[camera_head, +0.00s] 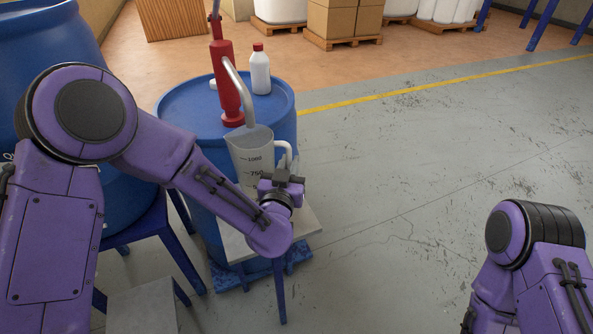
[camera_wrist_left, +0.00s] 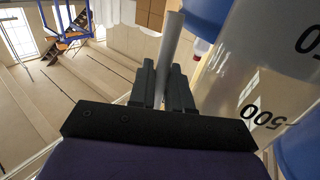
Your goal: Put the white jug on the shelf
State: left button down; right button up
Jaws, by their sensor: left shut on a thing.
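The white jug (camera_head: 251,160), with black volume marks, stands upright in front of the blue drum, just under the bent spout of the red pump (camera_head: 226,85). My left gripper (camera_head: 283,177) is shut on the jug's handle, at the jug's right side. In the left wrist view the fingers (camera_wrist_left: 164,82) close around the pale handle (camera_wrist_left: 169,45), and the jug's body (camera_wrist_left: 265,70) fills the right side. A small grey-topped stand (camera_head: 306,222) with blue legs is below the jug; my arm hides whether they touch. My right gripper is out of view; only its arm shows.
A white bottle with a red cap (camera_head: 260,72) stands on the blue drum (camera_head: 178,105). Another blue drum (camera_head: 50,40) is at the left. A low grey-topped stand (camera_head: 140,307) is at lower left. Cartons (camera_head: 331,20) stand at the back. The floor to the right is clear.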

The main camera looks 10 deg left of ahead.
pick_arm(q)
notch_tip(320, 180, down, 4)
jog(key=shift+a+r+b, duration=0.15)
jog(key=shift+r+b, duration=0.05)
jog(key=shift+b, duration=0.35)
jog(key=shift+s+d+r, duration=0.1)
jog(key=shift+d+r, duration=0.2)
jog(key=shift+f, duration=0.1)
jog(key=c, duration=1.1)
grip_release()
jog(key=shift+f, duration=0.1)
jog(key=shift+o, duration=0.2)
jog(key=shift+a, duration=0.1)
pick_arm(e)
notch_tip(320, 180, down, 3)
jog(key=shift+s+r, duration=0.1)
pick_arm(q)
jog(key=shift+s+r, duration=0.1)
jog(key=shift+r, duration=0.15)
jog(key=s, duration=1.1)
jog(key=shift+s+b, duration=0.35)
jog(key=shift+s, duration=0.05)
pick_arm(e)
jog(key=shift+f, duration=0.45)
